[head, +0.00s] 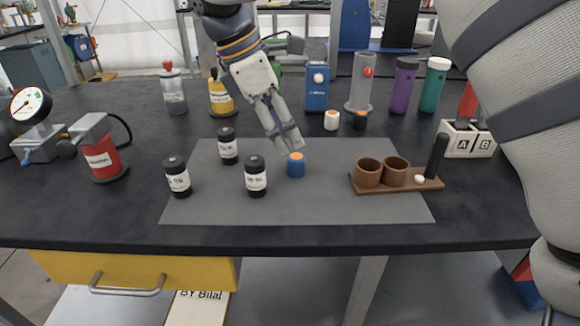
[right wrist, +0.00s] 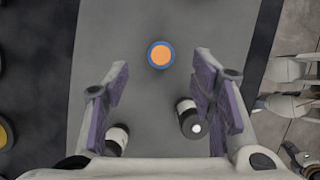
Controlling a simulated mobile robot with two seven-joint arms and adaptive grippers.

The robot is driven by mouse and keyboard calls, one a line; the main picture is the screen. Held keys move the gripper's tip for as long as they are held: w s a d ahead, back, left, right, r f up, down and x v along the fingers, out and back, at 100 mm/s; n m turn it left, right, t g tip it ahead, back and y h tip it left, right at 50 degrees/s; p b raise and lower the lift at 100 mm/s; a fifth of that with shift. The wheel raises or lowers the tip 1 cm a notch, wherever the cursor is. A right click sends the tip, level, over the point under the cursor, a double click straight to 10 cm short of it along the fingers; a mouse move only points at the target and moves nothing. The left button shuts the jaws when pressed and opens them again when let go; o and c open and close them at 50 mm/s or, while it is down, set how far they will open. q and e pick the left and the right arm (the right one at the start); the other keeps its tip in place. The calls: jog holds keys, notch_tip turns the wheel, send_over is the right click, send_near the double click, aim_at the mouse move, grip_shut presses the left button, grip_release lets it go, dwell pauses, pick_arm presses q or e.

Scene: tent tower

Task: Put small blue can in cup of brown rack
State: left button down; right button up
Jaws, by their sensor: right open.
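The small blue can (head: 296,168) with an orange top stands upright on the grey mat, right of the black bottles. From above it also shows in the right wrist view (right wrist: 151,55), beyond the fingertips. The brown rack (head: 425,184) stands at the mat's right side, with two open brown cups (head: 367,176) and a black upright handle. My right gripper (head: 288,146) reaches down from the back, its fingertips just behind and above the can. In the right wrist view its fingers (right wrist: 163,92) are wide apart with nothing held. My left gripper is not in view.
Three black labelled bottles (head: 256,178) stand upright on the grey mat (head: 320,208), left of the can. The mat between can and rack is clear. Two small capped containers (head: 331,120), a grey cylinder stand (head: 362,90) and flasks line the back.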

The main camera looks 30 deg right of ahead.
aim_at(297, 156)
jog(key=x, duration=0.6)
jog(key=shift+s+d+f+p, duration=0.1)
jog(key=shift+d+f+p, duration=0.1)
jog(key=shift+f+p, duration=0.15)
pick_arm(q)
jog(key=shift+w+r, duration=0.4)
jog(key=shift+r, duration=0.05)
pick_arm(e)
jog(key=c, duration=1.1)
jog(key=shift+a, duration=0.1)
